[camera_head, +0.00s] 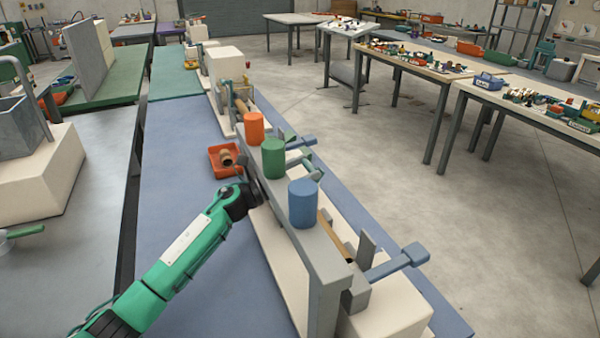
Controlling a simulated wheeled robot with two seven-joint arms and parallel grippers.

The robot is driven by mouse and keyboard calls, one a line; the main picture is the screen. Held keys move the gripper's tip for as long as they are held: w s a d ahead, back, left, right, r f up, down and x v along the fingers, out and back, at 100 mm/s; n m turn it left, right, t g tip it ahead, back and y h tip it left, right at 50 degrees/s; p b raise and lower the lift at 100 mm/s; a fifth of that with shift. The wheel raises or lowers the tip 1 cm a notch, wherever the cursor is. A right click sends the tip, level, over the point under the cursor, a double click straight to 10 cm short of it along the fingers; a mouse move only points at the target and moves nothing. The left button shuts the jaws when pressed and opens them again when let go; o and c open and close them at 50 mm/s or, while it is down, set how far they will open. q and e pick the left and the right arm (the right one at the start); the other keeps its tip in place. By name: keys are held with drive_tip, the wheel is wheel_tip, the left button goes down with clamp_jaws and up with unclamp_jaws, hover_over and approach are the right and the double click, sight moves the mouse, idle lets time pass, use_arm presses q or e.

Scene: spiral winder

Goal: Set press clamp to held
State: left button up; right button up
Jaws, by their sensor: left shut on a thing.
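The spiral winder stands on a cream base (385,312) on the blue bench, with a long grey upright rail (318,250) along its near side. My left gripper (255,193) comes in from the lower left and is shut at the near face of the rail, on what seems to be the press clamp. Its fingertips and the clamp's shape are mostly hidden by my dark wrist and the rail, so I cannot tell the clamp's setting. A dark grey lever part (250,163) shows just above the gripper. My right gripper is not in view.
Orange (254,127), green (273,158) and blue (303,203) cylinders top the rail. A blue-grey handle (400,262) sticks out at right. A red-orange tray (214,158) holding a brown roll lies left of the rail. The blue bench (175,175) is clear left of my arm.

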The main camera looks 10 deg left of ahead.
use_arm(q)
drive_tip(key=shift+w+r, duration=0.1)
drive_tip(key=shift+r, duration=0.5)
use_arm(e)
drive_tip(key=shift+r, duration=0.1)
use_arm(q)
drive_tip(key=o, duration=1.4)
drive_tip(key=shift+d+f, duration=0.1)
drive_tip(key=shift+f, duration=0.1)
drive_tip(key=shift+s+a+f, duration=0.25)
drive_tip(key=shift+a+f, duration=0.1)
drive_tip(key=shift+a, duration=0.05)
drive_tip(key=shift+b+v, duration=1.05)
drive_tip(key=shift+v, duration=2.2)
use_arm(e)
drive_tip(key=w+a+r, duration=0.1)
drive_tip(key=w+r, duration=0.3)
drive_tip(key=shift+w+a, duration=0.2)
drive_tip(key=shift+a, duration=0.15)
use_arm(q)
drive_tip(key=shift+r, duration=0.1)
